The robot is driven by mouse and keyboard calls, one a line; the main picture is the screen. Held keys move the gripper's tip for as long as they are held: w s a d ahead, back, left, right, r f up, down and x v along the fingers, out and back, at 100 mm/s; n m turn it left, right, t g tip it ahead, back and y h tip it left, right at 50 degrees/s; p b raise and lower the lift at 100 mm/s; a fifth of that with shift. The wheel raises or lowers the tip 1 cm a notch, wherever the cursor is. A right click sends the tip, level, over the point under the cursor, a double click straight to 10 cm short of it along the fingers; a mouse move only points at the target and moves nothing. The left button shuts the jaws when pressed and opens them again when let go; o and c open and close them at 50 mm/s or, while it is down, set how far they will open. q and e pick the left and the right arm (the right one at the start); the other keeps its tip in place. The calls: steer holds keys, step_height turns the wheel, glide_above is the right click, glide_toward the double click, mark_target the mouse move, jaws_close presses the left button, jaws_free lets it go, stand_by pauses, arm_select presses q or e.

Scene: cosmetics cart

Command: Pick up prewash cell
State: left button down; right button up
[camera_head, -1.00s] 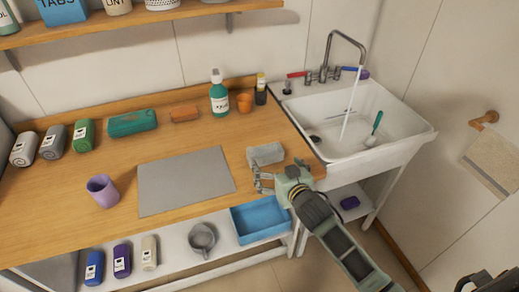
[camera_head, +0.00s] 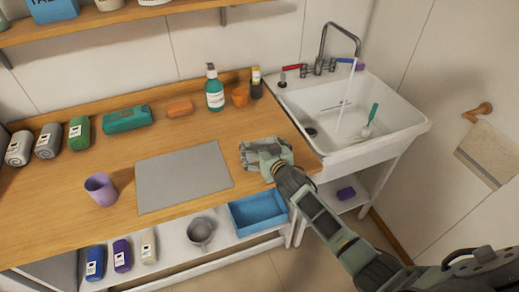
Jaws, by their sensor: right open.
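A grey block-shaped object (camera_head: 259,146) lies on the wooden counter, near its right end and close to the sink. My right gripper (camera_head: 263,154) is right over it, with open fingers around or just above it. The gripper hides much of the block, and I cannot tell whether the fingers touch it. No label naming a prewash cell is readable in this view. My left gripper is not in view.
A grey mat (camera_head: 184,178) lies left of the gripper, with a purple cup (camera_head: 101,190) beyond it. A teal bottle (camera_head: 214,92) and an orange cup (camera_head: 239,97) stand behind. The sink (camera_head: 360,125) with running water is at right; a blue tray (camera_head: 258,211) is below.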

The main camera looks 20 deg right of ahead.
steer(key=c, duration=0.8)
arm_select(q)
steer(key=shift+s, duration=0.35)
arm_select(e)
steer(key=shift+c, duration=0.2)
steer(key=shift+r, duration=0.1)
